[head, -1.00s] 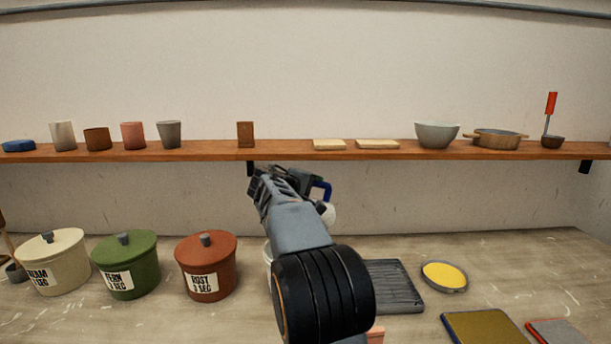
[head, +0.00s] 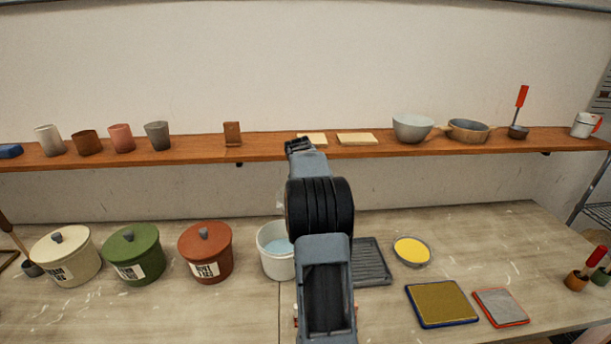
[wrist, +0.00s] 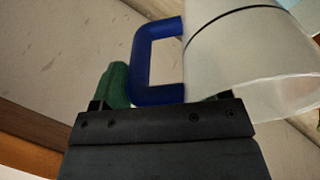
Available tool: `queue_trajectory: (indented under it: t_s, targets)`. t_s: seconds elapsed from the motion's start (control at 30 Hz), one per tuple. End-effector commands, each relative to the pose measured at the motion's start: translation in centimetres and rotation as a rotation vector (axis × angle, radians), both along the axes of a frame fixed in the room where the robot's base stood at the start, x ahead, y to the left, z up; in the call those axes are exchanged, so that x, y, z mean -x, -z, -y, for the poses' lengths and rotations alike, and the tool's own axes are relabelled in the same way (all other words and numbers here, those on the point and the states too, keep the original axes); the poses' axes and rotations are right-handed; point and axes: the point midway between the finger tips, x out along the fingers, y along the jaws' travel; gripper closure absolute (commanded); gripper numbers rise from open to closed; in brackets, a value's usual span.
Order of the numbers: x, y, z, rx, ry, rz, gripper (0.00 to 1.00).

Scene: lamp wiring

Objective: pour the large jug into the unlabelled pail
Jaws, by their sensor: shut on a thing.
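The large jug (wrist: 240,60) is whitish and translucent, with a black line around it and a blue handle (wrist: 145,60). In the wrist view my gripper (wrist: 165,98) is shut on that handle, and the jug lies slanted across the picture. Its true tilt is hard to tell. In the head view my arm hides the gripper and most of the jug. The unlabelled pail (head: 268,267) is white, open, and stands on the bench. Pale blue shows inside it, and my arm covers its right edge. I cannot tell whether anything is flowing from the jug.
Lidded cream (head: 65,262), green (head: 133,258) and red-brown (head: 204,256) tubs with labels stand left of the pail. A ridged grey tray (head: 370,262) and a yellow-filled dish (head: 411,251) lie to its right. A wooden shelf (head: 265,150) with cups and bowls runs behind.

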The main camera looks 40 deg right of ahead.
Motion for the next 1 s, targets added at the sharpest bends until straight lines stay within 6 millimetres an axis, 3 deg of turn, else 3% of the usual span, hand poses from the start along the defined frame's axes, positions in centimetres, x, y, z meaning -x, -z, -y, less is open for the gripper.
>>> queue_trajectory:
  t_s: [0.1,0.2,0.57,1.0]
  targets:
    - [0.1,2.8,0.1,-0.242,0.006,0.003,0.83]
    - [0.0,3.6,-0.3,-0.338,0.0,0.005,0.83]
    - [0.0,3.1,-0.4,-0.336,-0.001,0.006,0.83]
    - [-0.1,0.2,-0.3,-0.331,-0.002,0.01,0.83]
